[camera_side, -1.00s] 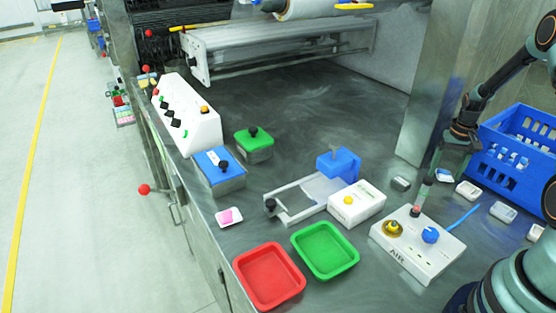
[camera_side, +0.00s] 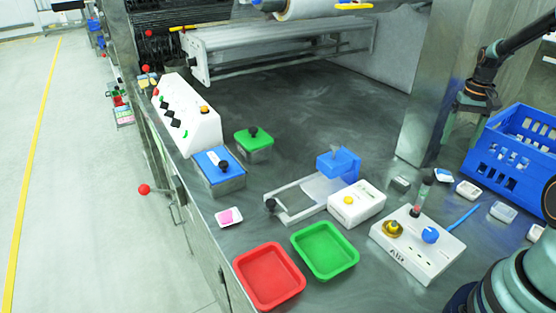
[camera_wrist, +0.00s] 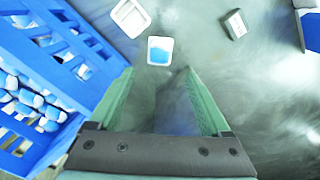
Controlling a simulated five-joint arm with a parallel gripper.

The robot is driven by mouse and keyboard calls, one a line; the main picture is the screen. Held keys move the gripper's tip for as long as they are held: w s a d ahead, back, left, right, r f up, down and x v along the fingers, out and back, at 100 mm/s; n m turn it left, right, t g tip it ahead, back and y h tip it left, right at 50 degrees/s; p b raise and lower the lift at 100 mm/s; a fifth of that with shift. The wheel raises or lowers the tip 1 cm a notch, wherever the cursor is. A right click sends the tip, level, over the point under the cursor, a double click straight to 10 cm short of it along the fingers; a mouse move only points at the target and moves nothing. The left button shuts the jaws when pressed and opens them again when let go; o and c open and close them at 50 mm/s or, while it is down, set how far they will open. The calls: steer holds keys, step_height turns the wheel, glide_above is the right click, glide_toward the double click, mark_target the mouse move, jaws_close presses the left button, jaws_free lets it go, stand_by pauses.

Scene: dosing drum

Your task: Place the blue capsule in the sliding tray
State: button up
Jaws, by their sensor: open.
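A blue piece (camera_wrist: 160,56), which looks like the blue capsule, lies in a small white dish (camera_wrist: 152,41) in the wrist view. The same dish shows near the blue crate in the side view (camera_side: 444,175). My gripper (camera_wrist: 158,72) is open and empty, with its two green fingers spread on the near side of that dish. In the side view my gripper (camera_side: 473,106) hangs above the bench, left of the crate. The sliding tray appears to be the pale frame with a dark knob (camera_side: 292,200), beside a blue block (camera_side: 339,162).
A blue crate (camera_side: 510,150) holds several blue-and-white pieces. More small white dishes (camera_side: 468,190) stand near it. A white box with a yellow button (camera_side: 357,203), an air panel (camera_side: 417,245), red (camera_side: 268,277) and green trays (camera_side: 325,250) stand nearby.

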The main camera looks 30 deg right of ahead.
steer(key=w+a+r+n+t+h, duration=0.1)
steer(key=w+a+r+n, duration=0.1)
steer(key=a+r, duration=0.4)
steer(key=w+a+r+n+t, duration=0.15)
steer(key=a+r, duration=0.25)
steer(key=a, duration=0.5)
steer(key=s+a+r+n+t, duration=0.1)
steer(key=s+a+r+n, duration=0.1)
steer(key=a, duration=0.6)
steer(key=s+a+r+n+t+y, duration=0.1)
steer(key=s+a+n+t, duration=0.1)
steer(key=a, duration=0.7)
steer(key=shift+s+a+r+n, duration=0.15)
steer(key=shift+s+r+n, duration=0.3)
steer(key=shift+s, duration=0.55)
steer(key=shift+s+a+f+n, duration=0.2)
steer(key=shift+s+a+n, duration=0.1)
steer(key=shift+a, duration=0.1)
steer(key=shift+c, duration=0.3)
steer(key=shift+w+d, duration=0.1)
